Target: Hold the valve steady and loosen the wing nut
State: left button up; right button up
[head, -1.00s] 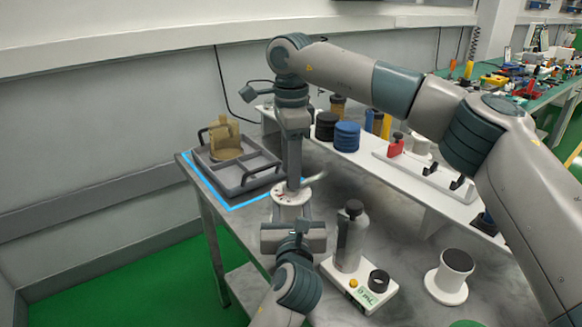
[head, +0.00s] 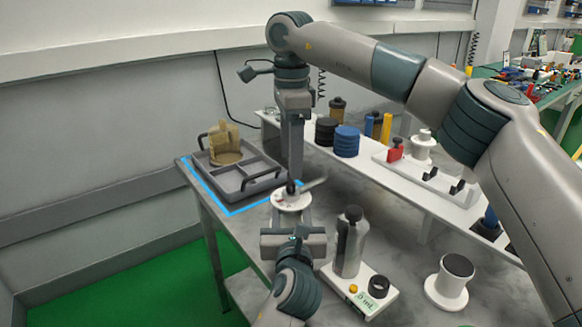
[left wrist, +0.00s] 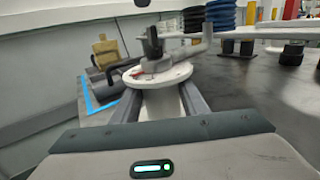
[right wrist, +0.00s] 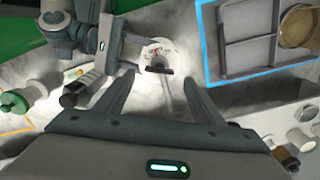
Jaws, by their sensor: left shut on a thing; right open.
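The valve (head: 286,203) shows as a white round disc with a small lever at its right side. My left gripper (left wrist: 160,98) is shut on the white stem below the disc, which stands roughly upright above the table. The wing nut (right wrist: 160,69) looks like a dark bar on the disc in the right wrist view; in the left wrist view a grey upright part (left wrist: 152,45) stands on the disc. My right gripper (right wrist: 158,82) is open, pointing down over the valve, its fingers apart on either side of the bar. In the head view its fingers hide part of the valve top.
A grey divided tray (head: 262,186) inside a blue outline holds an amber object (head: 226,150). A grey bottle (head: 350,240) on a white base stands right of the valve. A white spool (head: 449,281) is further right. A white shelf (head: 385,175) runs behind.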

notch_tip(320, 180, up, 7)
jog(key=shift+r, duration=0.2)
dwell(0.4)
pick_arm(q)
jog(key=o, duration=1.5)
jog(key=shift+o, duration=0.2)
jog(key=s, duration=1.2)
jog(key=shift+d, duration=0.2)
